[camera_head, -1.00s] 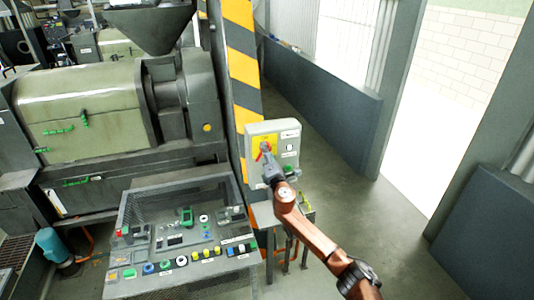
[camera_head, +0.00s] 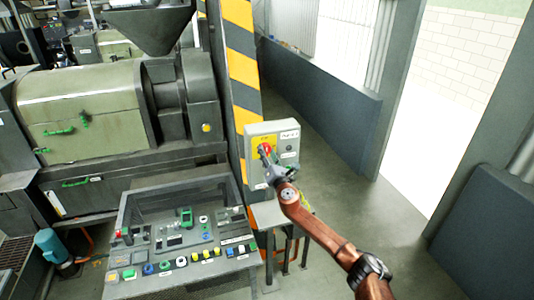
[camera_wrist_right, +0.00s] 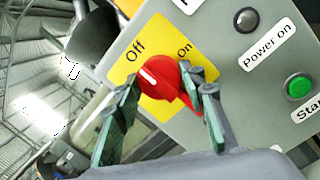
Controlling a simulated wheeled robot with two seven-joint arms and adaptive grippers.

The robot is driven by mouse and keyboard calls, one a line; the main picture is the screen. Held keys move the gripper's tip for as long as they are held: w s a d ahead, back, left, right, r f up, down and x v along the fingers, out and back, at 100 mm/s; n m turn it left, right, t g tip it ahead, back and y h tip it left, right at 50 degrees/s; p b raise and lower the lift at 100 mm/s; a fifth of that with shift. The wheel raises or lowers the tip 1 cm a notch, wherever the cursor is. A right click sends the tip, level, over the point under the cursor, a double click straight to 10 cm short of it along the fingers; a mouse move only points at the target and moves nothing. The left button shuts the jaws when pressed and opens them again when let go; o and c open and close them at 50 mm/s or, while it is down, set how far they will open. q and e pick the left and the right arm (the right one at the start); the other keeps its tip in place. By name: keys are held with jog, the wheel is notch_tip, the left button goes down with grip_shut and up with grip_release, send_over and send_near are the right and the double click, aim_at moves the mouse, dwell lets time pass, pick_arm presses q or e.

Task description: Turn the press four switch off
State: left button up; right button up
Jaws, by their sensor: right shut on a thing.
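The switch is a red rotary knob (camera_head: 265,148) on a yellow plate, on a grey control box (camera_head: 284,133) beside the striped post. In the right wrist view the red knob (camera_wrist_right: 168,80) has a white mark at its upper left, on the side of the word Off; On is at its upper right. My right gripper (camera_head: 272,172) is at the front of the box. In the wrist view its fingers (camera_wrist_right: 166,115) stand on either side of the knob's handle, the right finger overlapping it. The box's nameplate is too small to read. My left gripper is out of view.
A green start button (camera_wrist_right: 299,87) and a dark power lamp (camera_wrist_right: 247,20) are right of the knob. A sloped control desk (camera_head: 185,262) with several buttons stands at lower left, before the expeller (camera_head: 80,105). The floor to the right is clear.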

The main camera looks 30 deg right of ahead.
jog(key=shift+f, duration=0.15)
jog(key=o, duration=1.2)
jog(key=shift+c, duration=0.2)
jog(key=shift+s, duration=0.1)
jog(key=v, duration=1.1)
jog(key=shift+s, duration=0.4)
